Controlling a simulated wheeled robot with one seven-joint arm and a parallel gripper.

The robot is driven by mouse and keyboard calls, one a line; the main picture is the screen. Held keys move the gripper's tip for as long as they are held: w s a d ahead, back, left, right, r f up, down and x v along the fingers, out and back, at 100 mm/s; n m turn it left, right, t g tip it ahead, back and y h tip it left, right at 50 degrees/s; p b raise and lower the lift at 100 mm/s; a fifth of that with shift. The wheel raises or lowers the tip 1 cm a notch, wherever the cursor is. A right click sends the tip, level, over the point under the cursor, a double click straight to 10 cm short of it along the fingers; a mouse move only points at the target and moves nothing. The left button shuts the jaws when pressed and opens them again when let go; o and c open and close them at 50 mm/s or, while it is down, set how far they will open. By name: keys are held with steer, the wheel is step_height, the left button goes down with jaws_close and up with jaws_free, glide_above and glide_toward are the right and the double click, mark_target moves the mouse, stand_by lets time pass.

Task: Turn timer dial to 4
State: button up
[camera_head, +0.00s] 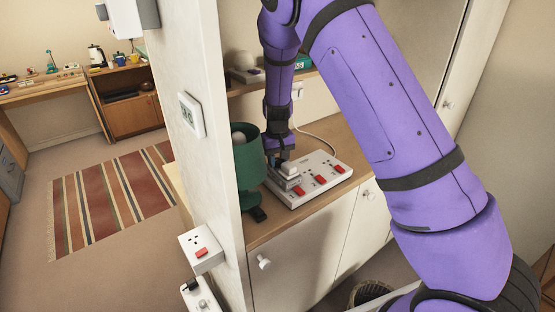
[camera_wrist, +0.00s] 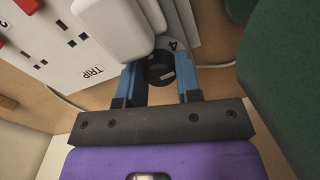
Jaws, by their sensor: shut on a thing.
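The timer's dial shows in the wrist view as a dark round knob (camera_wrist: 159,74) with a pale mark on it. A grey ring (camera_wrist: 178,38) behind it carries a "4" just above and right of the knob. My gripper (camera_wrist: 160,80) has its blue fingers on either side of the knob and is shut on it. In the head view my gripper (camera_head: 279,156) points down at the grey timer (camera_head: 285,182), at the left end of the white socket strip (camera_head: 318,176). The dial itself is hidden there, and other numbers on the ring are not readable.
A white block (camera_wrist: 120,25) stands close beside the dial. A dark green lamp (camera_head: 249,155) stands just left of the strip on the wooden counter (camera_head: 290,222). A wall edge (camera_head: 212,120) rises further left. A white cable runs behind the strip.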

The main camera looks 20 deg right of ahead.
mark_target(277, 159)
steer(key=shift+m, duration=0.3)
stand_by(0.4)
steer(key=o, duration=0.6)
steer(key=shift+o, duration=0.2)
step_height(277, 159, up, 11)
